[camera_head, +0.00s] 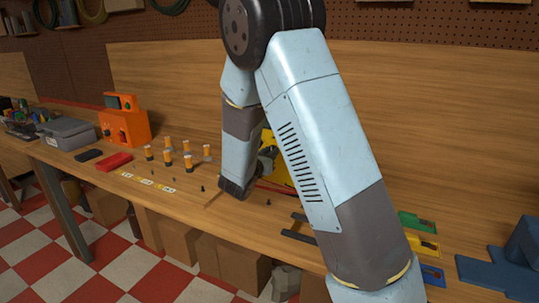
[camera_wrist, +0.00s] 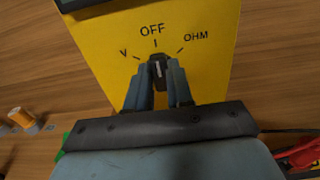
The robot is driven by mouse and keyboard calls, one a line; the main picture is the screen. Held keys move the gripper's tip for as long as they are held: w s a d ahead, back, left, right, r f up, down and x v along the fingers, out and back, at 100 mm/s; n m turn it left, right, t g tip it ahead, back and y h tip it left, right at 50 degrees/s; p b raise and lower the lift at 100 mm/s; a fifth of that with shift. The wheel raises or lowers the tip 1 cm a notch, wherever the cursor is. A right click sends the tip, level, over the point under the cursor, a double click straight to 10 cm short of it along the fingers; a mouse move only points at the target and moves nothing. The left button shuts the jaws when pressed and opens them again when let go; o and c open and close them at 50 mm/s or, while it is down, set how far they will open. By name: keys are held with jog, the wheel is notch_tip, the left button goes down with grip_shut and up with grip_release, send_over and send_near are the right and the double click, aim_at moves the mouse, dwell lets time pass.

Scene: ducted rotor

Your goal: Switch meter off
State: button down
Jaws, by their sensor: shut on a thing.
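The yellow meter (camera_wrist: 203,65) fills the middle of the wrist view, with the marks V, OFF and OHM printed on its face. Its dark rotary knob (camera_wrist: 156,62) has a white line that points up, roughly at the OFF mark. My gripper (camera_wrist: 157,75) is shut on the knob, with one finger on each side of it. In the head view, the meter (camera_head: 283,172) is mostly hidden behind my arm. My gripper (camera_head: 266,158) is partly seen there in front of the meter.
An orange device (camera_head: 124,125), a red item (camera_head: 115,162) and several orange-topped cylinders (camera_head: 168,158) stand on the wooden bench to the left. A blue fixture (camera_head: 500,268) stands at the right. Red lead parts (camera_wrist: 300,158) lie near the gripper's lower right in the wrist view.

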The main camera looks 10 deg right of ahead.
jog(key=c, duration=1)
grip_release()
jog(key=v, duration=1.3)
jog(key=shift+s+a, duration=0.25)
jog(key=shift+f, duration=0.1)
